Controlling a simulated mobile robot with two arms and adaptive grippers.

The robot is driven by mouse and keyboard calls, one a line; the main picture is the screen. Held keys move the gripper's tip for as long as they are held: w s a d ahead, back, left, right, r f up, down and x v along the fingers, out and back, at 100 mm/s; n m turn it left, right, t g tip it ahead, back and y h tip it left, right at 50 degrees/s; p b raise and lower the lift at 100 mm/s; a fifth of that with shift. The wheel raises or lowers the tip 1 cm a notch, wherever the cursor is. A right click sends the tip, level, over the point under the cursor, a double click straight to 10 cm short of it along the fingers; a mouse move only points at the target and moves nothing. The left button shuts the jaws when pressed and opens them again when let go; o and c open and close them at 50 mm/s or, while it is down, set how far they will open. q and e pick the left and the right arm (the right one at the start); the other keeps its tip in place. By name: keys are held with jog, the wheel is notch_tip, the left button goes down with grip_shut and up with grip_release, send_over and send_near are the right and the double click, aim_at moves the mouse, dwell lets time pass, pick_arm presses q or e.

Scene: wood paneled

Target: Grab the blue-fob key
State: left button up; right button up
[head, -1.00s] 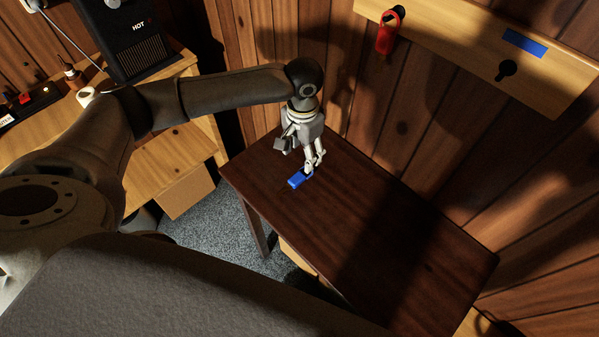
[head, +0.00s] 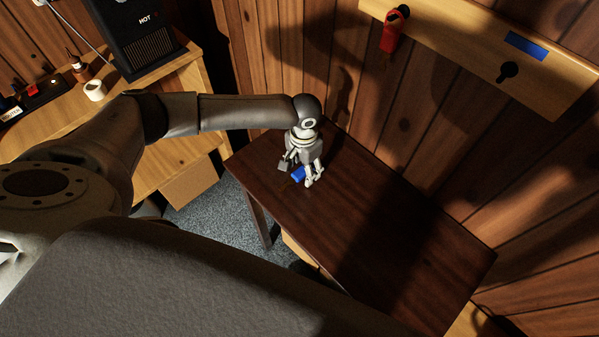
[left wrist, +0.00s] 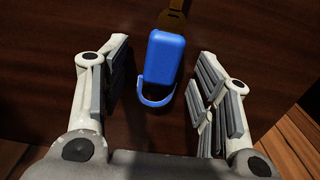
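The blue-fob key lies on the dark wooden table (head: 345,215), near its far left corner. Its blue fob (head: 299,174) shows in the head view between the fingers of my left gripper (head: 297,177). In the left wrist view the blue fob (left wrist: 164,58) has a blue loop at its lower end and a brownish key part (left wrist: 174,18) at the top, cut off by the frame. My left gripper (left wrist: 157,88) is open, with one finger on each side of the fob and a gap on both sides. My right gripper is not in view.
A wooden rack on the wall (head: 450,40) holds a hanging red-fob key (head: 391,36) and has a blue label (head: 526,46) above a dark keyhole shape. A desk (head: 150,85) with a black heater-like box (head: 146,40) stands left. Most of the dark table is clear.

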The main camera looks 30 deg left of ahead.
pick_arm(q)
jog(key=c, duration=0.9)
jog(key=shift+c, duration=0.2)
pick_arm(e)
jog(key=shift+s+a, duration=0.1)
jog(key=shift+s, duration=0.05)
pick_arm(q)
jog(key=shift+r, duration=0.15)
jog(key=shift+r+b, duration=0.3)
jog(key=shift+r, duration=0.2)
jog(key=s+d+r+b, duration=0.2)
jog(key=s+d+r, duration=0.4)
jog(key=s+r, duration=0.5)
jog(key=shift+s+r, duration=0.4)
jog(key=shift+s, duration=0.45)
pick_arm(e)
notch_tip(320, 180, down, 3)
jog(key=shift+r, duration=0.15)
